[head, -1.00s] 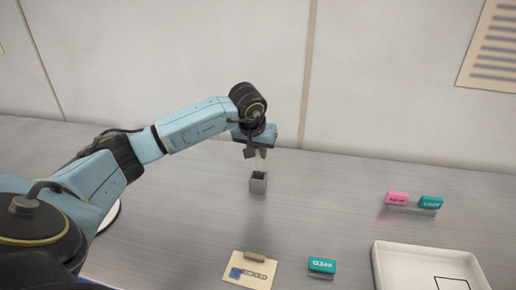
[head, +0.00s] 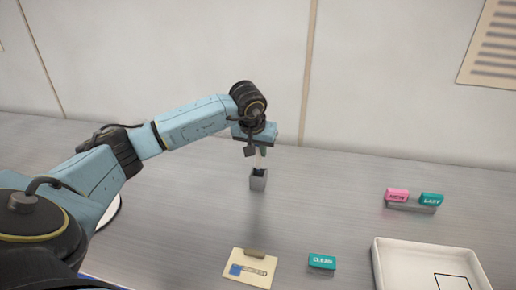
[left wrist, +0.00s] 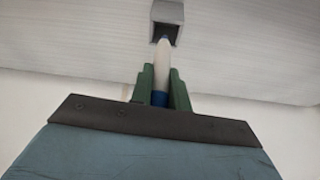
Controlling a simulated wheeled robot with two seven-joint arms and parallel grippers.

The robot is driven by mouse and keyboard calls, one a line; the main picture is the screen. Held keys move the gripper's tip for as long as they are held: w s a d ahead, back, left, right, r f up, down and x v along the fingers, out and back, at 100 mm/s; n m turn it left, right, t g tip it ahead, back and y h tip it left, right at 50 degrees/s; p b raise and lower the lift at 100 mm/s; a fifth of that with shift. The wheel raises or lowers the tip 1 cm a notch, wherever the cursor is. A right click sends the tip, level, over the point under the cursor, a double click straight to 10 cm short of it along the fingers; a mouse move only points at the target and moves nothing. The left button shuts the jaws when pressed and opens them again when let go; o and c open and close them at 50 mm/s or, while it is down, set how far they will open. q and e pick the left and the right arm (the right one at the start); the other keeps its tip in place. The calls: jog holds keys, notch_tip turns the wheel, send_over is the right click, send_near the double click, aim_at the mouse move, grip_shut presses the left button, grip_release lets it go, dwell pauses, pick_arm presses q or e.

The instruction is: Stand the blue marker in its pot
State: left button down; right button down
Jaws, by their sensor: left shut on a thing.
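The marker (left wrist: 162,65), white with blue ends, is held upright between the green fingers of my left gripper (left wrist: 162,80). In the head view only a thin pale length of the marker (head: 258,160) shows below my left gripper (head: 259,151). The small square grey pot (head: 258,181) stands on the bench directly below it; it also shows in the left wrist view (left wrist: 174,11). The marker's lower blue end is at the pot's dark mouth. I cannot tell how far inside it is. My right gripper is not in view.
A white tray (head: 390,268) is at the front right. A pink block (head: 396,195) and a teal block (head: 431,199) sit on a holder at right. Another teal block (head: 322,261) and a label card (head: 236,280) lie in front. The bench around the pot is clear.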

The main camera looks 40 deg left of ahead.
aim_at(257, 160)
pick_arm(q)
jog(key=shift+f, duration=0.4)
dwell(1.2)
jog(key=shift+f+b, duration=1.6)
jog(key=shift+f, duration=0.8)
dwell(2.8)
jog(key=c, duration=1.3)
grip_release()
jog(key=shift+o, duration=0.2)
jog(key=shift+r, duration=0.15)
jog(key=v, duration=1.3)
jog(key=shift+s+p, duration=0.2)
jog(key=shift+p, duration=0.15)
